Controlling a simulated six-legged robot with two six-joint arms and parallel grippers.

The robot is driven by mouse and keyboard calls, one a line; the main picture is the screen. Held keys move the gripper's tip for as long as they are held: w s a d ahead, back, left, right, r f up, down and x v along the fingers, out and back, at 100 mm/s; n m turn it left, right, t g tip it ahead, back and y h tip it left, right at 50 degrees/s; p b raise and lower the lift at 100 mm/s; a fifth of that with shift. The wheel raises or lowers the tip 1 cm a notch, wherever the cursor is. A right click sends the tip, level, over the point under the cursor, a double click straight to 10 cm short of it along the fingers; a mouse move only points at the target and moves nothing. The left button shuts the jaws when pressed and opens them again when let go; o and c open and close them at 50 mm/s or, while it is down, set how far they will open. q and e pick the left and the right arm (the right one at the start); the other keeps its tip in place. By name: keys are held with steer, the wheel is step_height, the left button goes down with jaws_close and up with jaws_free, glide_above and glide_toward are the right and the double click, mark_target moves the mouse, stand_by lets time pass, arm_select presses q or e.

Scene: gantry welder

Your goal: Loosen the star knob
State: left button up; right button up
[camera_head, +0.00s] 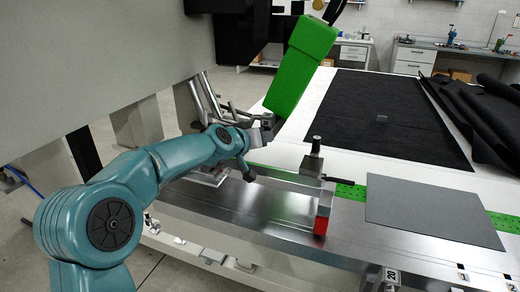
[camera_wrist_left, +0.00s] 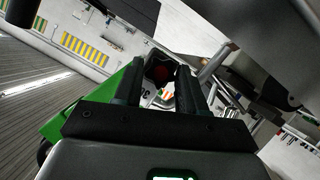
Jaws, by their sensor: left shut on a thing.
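My left gripper (camera_head: 266,122) is at the lower end of the green welder housing (camera_head: 303,66), by the dark metal parts there. In the head view the knob is too small and covered to make out. My right gripper is not in view.
A metal cross bar (camera_head: 280,181) with an upright post (camera_head: 313,158) and a red foot (camera_head: 321,225) lies over the steel bed in front. A grey sheet (camera_head: 433,212) lies to the right. A black mat (camera_head: 375,118) covers the table behind. The grey gantry beam (camera_head: 95,75) is close above my arm.

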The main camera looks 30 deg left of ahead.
arm_select(q)
steer(key=shift+s+a+f+n+t+h+b, duration=0.15)
steer(key=shift+n+t+h+b, duration=0.45)
steer(key=shift+n+b, duration=1.4)
steer(key=shift+w+a+f+n+t+h+b, duration=0.15)
steer(key=shift+n+t+h+b, duration=0.4)
steer(key=shift+b, duration=2.75)
steer(key=shift+s+h, duration=0.1)
steer(key=shift+h, duration=0.15)
steer(key=shift+r, duration=0.1)
steer(key=o, duration=1.1)
steer(key=shift+c, duration=0.2)
steer(key=shift+s, duration=0.1)
steer(key=s+r+b, duration=0.1)
steer(key=s, duration=0.4)
steer(key=s+a+r+b, duration=0.1)
steer(key=s, duration=0.4)
steer(key=s+r, duration=0.1)
steer(key=s, duration=0.4)
steer(key=shift+s+a+b, duration=0.3)
steer(key=shift+s+b, duration=0.1)
